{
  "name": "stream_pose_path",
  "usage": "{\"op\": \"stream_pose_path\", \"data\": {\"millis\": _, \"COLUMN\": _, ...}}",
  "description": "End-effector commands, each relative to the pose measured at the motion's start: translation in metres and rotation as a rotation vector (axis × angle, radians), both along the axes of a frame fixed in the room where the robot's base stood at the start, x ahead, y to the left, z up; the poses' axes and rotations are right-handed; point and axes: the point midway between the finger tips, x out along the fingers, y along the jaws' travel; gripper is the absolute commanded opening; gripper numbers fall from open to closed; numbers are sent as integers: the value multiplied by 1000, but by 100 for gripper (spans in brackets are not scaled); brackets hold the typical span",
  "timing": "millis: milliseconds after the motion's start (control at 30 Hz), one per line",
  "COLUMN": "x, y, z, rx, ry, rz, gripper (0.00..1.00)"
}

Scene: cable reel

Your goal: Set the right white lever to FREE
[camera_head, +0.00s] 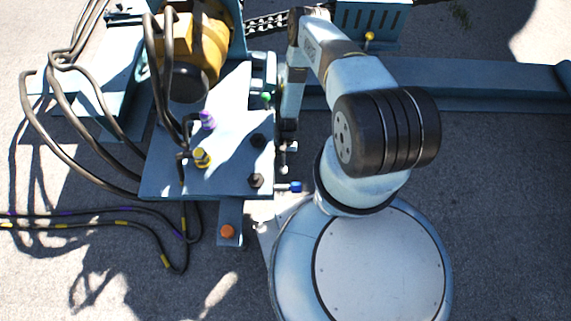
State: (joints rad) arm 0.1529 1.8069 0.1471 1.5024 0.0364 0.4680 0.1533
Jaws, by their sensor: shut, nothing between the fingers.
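A blue-grey panel block (225,180) stands left of my arm. On its right side are small pale-tipped stubs (291,146), just below the end of my arm; they may be the white levers, but they are too small to tell which is the right one or how it is set. No FREE marking can be read. My gripper (289,126) points down beside the panel's right edge. It looks dark, narrow and shut, with nothing seen in it. Whether it touches a stub cannot be told from this angle.
The panel carries a purple knob (207,120), a yellow knob (201,157) and black knobs (257,181). A blue-tipped rod (294,187) sticks out right. Black hoses (60,150) loop at left. A yellow drum (205,45) stands behind. A blue beam (460,85) lies at right.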

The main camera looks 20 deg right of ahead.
Motion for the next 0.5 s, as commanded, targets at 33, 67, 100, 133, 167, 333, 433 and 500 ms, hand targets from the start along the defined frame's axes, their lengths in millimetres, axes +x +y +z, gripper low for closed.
{"op": "stream_pose_path", "data": {"millis": 33, "x": 0, "y": 0, "z": 0, "rx": 0, "ry": 0, "rz": 0, "gripper": 0}}
{"op": "stream_pose_path", "data": {"millis": 67, "x": 0, "y": 0, "z": 0, "rx": 0, "ry": 0, "rz": 0, "gripper": 0}}
{"op": "stream_pose_path", "data": {"millis": 100, "x": 0, "y": 0, "z": 0, "rx": 0, "ry": 0, "rz": 0, "gripper": 0}}
{"op": "stream_pose_path", "data": {"millis": 133, "x": 0, "y": 0, "z": 0, "rx": 0, "ry": 0, "rz": 0, "gripper": 0}}
{"op": "stream_pose_path", "data": {"millis": 167, "x": 0, "y": 0, "z": 0, "rx": 0, "ry": 0, "rz": 0, "gripper": 0}}
{"op": "stream_pose_path", "data": {"millis": 333, "x": 0, "y": 0, "z": 0, "rx": -1, "ry": 0, "rz": -1, "gripper": 0}}
{"op": "stream_pose_path", "data": {"millis": 433, "x": 1, "y": -1, "z": 1, "rx": 0, "ry": 0, "rz": -1, "gripper": 0}}
{"op": "stream_pose_path", "data": {"millis": 500, "x": 3, "y": -2, "z": 3, "rx": 0, "ry": -1, "rz": -1, "gripper": 0}}
